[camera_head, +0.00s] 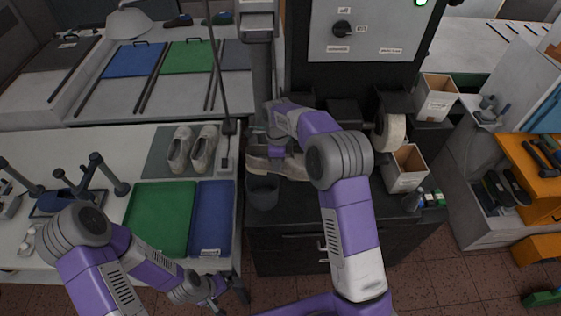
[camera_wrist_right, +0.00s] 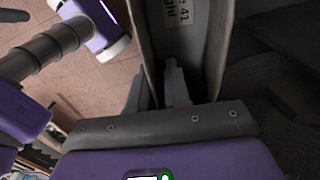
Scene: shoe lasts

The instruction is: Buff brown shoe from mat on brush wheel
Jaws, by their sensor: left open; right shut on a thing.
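The brown shoe (camera_head: 258,160) is held level above the dark bench, partly hidden by my right arm. My right gripper (camera_head: 272,143) is shut on it from above. In the right wrist view the fingers (camera_wrist_right: 158,95) close on the shoe (camera_wrist_right: 150,45), which bears a white label reading "41" and "right". The pale brush wheel (camera_head: 391,132) is on the machine to the right, apart from the shoe. The grey mat (camera_head: 157,150) on the left table bears a pair of light shoes (camera_head: 192,147). My left gripper (camera_head: 228,296) is open and empty near the table's front edge.
A dark cup (camera_head: 262,192) stands on the bench just below the shoe. Green (camera_head: 160,215) and blue (camera_head: 212,215) trays lie on the left table. An open box (camera_head: 403,170) stands below the wheel. A thin post (camera_head: 218,70) rises left of the bench.

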